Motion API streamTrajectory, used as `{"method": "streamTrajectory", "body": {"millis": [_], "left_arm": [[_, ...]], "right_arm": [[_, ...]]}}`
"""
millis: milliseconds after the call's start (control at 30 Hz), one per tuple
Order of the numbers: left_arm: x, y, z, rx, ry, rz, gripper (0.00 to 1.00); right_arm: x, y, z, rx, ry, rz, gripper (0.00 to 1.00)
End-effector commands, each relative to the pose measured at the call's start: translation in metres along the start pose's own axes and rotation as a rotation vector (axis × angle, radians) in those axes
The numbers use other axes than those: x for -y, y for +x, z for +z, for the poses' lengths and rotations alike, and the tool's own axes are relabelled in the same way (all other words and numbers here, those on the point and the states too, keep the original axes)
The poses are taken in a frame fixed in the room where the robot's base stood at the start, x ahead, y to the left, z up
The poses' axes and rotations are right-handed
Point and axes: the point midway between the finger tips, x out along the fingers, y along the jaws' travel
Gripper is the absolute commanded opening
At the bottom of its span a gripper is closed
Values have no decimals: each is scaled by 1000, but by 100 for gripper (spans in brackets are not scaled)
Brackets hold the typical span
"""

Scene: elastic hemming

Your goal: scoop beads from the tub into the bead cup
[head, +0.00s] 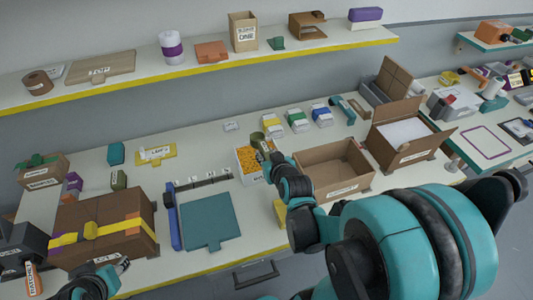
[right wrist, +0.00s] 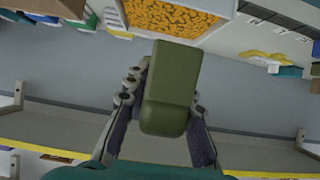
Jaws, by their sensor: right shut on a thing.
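The white tub (head: 241,172) of orange beads stands on the bench at the middle; its beads (right wrist: 165,18) also fill the top of the right wrist view. My right gripper (head: 265,155) is at the tub's right side. It is shut on an olive-green scoop (right wrist: 170,90), which also shows above the tub's far edge in the head view (head: 257,139). Whether the scoop holds beads is hidden.
An open cardboard box (head: 335,170) stands right of the tub, with another open box (head: 405,135) beyond. A teal mat (head: 210,221) and a taped carton (head: 105,225) lie left. Small labelled packs (head: 298,121) stand behind. A shelf (head: 200,70) runs above the bench.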

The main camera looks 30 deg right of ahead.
Motion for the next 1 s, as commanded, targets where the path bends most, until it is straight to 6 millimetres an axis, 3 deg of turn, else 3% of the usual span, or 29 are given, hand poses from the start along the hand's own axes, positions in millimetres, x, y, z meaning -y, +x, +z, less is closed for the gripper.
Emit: {"method": "streamTrajectory", "body": {"millis": [1000], "left_arm": [[0, -46, -32, 0, 0, 0, 40]], "right_arm": [[0, 11, -24, 320, -1, -1, 0]]}}
